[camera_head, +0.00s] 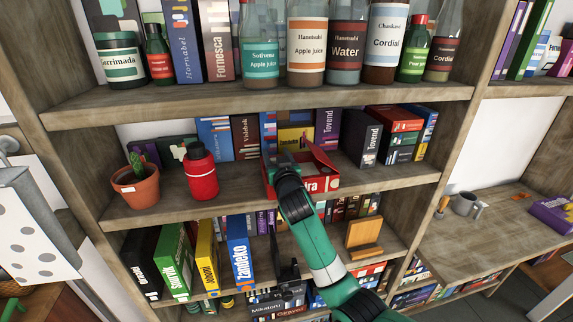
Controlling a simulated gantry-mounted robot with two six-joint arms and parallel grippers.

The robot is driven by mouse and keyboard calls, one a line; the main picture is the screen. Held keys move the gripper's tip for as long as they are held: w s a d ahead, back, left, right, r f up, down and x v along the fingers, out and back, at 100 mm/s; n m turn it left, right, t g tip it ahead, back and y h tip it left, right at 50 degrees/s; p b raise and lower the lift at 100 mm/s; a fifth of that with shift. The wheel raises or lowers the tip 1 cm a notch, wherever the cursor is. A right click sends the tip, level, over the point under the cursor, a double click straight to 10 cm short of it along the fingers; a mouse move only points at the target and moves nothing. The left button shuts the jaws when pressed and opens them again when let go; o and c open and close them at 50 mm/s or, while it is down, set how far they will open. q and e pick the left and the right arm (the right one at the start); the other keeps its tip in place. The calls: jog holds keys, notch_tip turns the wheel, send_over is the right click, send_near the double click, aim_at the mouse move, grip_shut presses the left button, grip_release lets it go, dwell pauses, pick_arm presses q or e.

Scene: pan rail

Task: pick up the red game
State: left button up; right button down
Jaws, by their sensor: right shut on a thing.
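The red game (325,182) is a red box on the middle shelf, with part of its white title showing at the front right. It looks tilted or partly open at the top, and my arm covers its left and front. My right gripper (286,168) reaches it from the lower right and is shut on the box at its left part. The fingertips are mostly hidden by the wrist. I cannot tell whether the box is clear of the shelf.
A red bottle (201,172) and a potted cactus (136,187) stand left on the same middle shelf (230,199). Books and boxes stand behind and right, including a dark "Tovend" box (361,138). Bottles line the shelf above. A wooden stand (364,238) is below right.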

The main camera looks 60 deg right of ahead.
notch_tip(320, 180, up, 10)
dwell(0.3)
